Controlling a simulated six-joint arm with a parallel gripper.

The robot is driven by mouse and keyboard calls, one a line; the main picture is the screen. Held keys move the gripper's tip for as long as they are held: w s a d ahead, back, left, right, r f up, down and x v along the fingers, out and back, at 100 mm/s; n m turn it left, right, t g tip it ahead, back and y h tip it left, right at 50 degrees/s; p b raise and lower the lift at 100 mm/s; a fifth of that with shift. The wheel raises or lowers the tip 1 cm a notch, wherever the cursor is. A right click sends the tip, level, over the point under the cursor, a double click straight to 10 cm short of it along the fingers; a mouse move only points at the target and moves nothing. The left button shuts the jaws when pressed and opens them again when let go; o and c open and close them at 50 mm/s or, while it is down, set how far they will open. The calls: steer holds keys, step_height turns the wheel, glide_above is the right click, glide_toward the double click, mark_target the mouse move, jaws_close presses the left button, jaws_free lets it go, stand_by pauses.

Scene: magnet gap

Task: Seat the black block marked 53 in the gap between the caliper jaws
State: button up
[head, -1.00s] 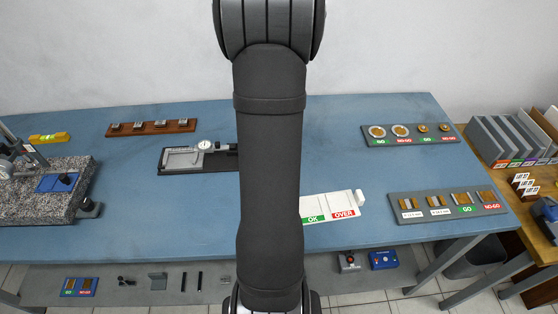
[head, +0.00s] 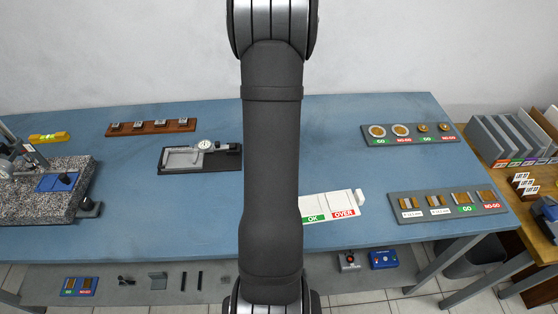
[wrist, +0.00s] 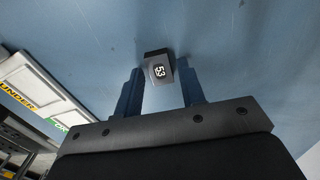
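The black block marked 53 (wrist: 159,70) shows in the wrist view, with its white number facing the camera. It sits between the two fingertips of my gripper (wrist: 159,78). Whether the block touches the table cannot be told. In the head view my arm hides the gripper and the block. The dial caliper (head: 204,146) lies on a dark base (head: 222,164) left of my arm on the table.
A white sorting tray with OK and OVER labels (head: 333,204) lies right of my arm; its UNDER end (wrist: 30,82) shows in the wrist view. A granite plate (head: 30,205) stands at left. Gauge boards (head: 400,208) lie at right. The blue table (head: 150,215) is clear in front of the caliper.

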steer(key=c, duration=0.7)
steer(key=shift+r, duration=2.5)
steer(key=shift+c, duration=0.2)
steer(key=w+a, duration=0.1)
steer(key=a, duration=0.4)
steer(key=w+a+r, duration=0.1)
steer(key=a, duration=0.5)
steer(key=w+a, duration=0.1)
steer(key=a, duration=0.4)
steer(key=shift+w+a+r, duration=0.15)
steer(key=shift+a+r, duration=0.1)
steer(key=shift+a, duration=0.15)
steer(key=a, duration=0.5)
steer(key=s+a+r, duration=0.1)
steer(key=a, duration=0.4)
steer(key=s+a, duration=0.1)
steer(key=a, duration=0.4)
steer(key=shift+r, duration=0.25)
